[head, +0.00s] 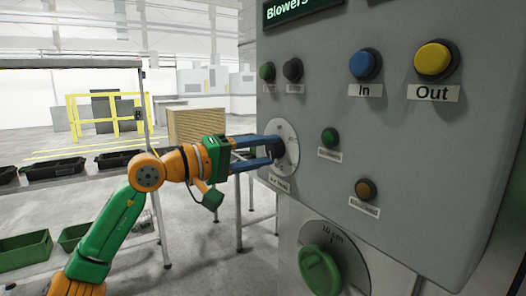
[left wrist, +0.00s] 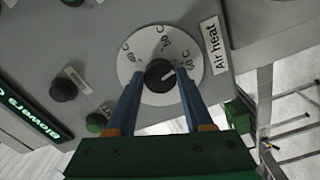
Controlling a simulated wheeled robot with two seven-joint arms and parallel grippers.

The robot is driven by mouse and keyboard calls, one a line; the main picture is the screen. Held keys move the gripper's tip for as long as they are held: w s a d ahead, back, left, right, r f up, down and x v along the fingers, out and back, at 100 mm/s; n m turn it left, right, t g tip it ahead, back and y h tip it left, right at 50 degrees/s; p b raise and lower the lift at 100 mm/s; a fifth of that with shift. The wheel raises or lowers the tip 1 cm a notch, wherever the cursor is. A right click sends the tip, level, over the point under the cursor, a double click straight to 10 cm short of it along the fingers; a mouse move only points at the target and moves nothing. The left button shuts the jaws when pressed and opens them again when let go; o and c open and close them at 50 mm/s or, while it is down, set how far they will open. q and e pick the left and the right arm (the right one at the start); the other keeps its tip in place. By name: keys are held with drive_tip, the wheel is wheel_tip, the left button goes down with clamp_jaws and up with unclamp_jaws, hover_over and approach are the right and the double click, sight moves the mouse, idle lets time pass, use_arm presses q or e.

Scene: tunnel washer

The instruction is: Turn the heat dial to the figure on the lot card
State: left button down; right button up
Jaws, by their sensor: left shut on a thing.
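The heat dial has a white round face (left wrist: 160,40) with a black knob (left wrist: 160,76) in its middle, labelled "Air heat" (left wrist: 214,45). Several figures ending in C run around the face; they are rotated and hard to read. A pale mark on the knob points to the right in the left wrist view. My left gripper (left wrist: 158,84) has its two blue fingers on either side of the knob, shut on it. In the head view, the gripper (head: 272,150) reaches the dial face (head: 291,138) from the left. My right gripper and the lot card are not in view.
The grey panel carries a blue "In" button (head: 364,64), a yellow "Out" button (head: 433,60), a small green button (head: 329,137) and a brown one (head: 366,189). A large green knob (head: 320,270) sits below. Dark trays (head: 54,167) stand on a conveyor at left.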

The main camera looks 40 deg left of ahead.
use_arm(q)
drive_tip(key=shift+m, duration=1.2)
drive_tip(key=shift+r, duration=0.1)
drive_tip(key=c, duration=0.7)
unclamp_jaws()
drive_tip(key=o, duration=0.4)
drive_tip(key=shift+w, duration=0.15)
